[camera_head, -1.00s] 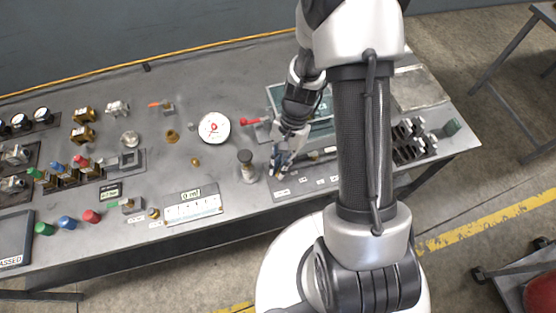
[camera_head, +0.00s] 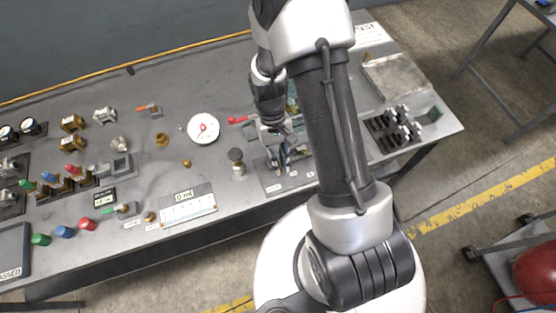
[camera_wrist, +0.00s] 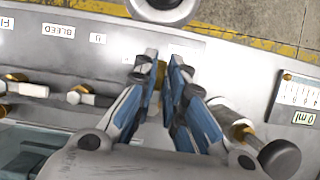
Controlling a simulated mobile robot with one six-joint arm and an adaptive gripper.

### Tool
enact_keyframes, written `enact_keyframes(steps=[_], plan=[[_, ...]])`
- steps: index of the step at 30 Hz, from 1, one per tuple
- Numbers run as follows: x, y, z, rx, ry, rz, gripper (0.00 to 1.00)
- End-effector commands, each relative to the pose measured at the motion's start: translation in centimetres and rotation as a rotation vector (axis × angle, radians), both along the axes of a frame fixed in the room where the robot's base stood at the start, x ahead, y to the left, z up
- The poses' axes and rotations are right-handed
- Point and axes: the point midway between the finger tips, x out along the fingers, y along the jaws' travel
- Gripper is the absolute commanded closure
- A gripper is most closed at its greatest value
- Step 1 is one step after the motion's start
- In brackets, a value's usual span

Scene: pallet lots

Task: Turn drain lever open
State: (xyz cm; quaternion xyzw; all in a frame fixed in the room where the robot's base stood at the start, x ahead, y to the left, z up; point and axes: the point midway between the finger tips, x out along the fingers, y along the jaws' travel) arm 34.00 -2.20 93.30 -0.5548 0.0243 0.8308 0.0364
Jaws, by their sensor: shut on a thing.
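My gripper (camera_head: 283,161) is at the front edge of the bench panel, right of the black-knobbed plunger. In the wrist view its blue-padded fingers (camera_wrist: 162,72) are closed around a small brass-coloured part, which I take to be the drain lever (camera_wrist: 161,74). Most of this part is hidden between the fingers, so its angle cannot be told. The label beside it is too faint to read. To the left in the wrist view are two similar valves with silver levers, one lever (camera_wrist: 88,97) by a label and another (camera_wrist: 28,89) near the BLEED label (camera_wrist: 58,31).
The black-knobbed plunger (camera_wrist: 275,157) stands close to the right finger in the wrist view. A 0 ml scale plate (camera_head: 188,206), a round white gauge (camera_head: 203,128) and a red-handled valve (camera_head: 238,120) are left of my gripper. A black slotted rack (camera_head: 390,128) stands to the right.

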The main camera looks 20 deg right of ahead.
Motion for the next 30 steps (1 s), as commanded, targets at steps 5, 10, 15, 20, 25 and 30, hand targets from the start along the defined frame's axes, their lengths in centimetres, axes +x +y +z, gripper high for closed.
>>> enact_keyframes(steps=[5,10,15,20,25,30], plan=[[0.02,-0.14,0.02,0.001,-0.001,0.041,1.00],[0.02,-0.19,0.01,0.000,-0.001,0.053,1.00],[0.01,-0.20,0.00,0.000,-0.001,0.054,1.00],[0.01,-0.20,0.00,0.000,-0.001,0.054,0.88],[0.01,-0.20,0.00,0.000,-0.001,0.053,0.77],[0.01,-0.19,0.00,0.000,-0.001,0.052,0.69]])
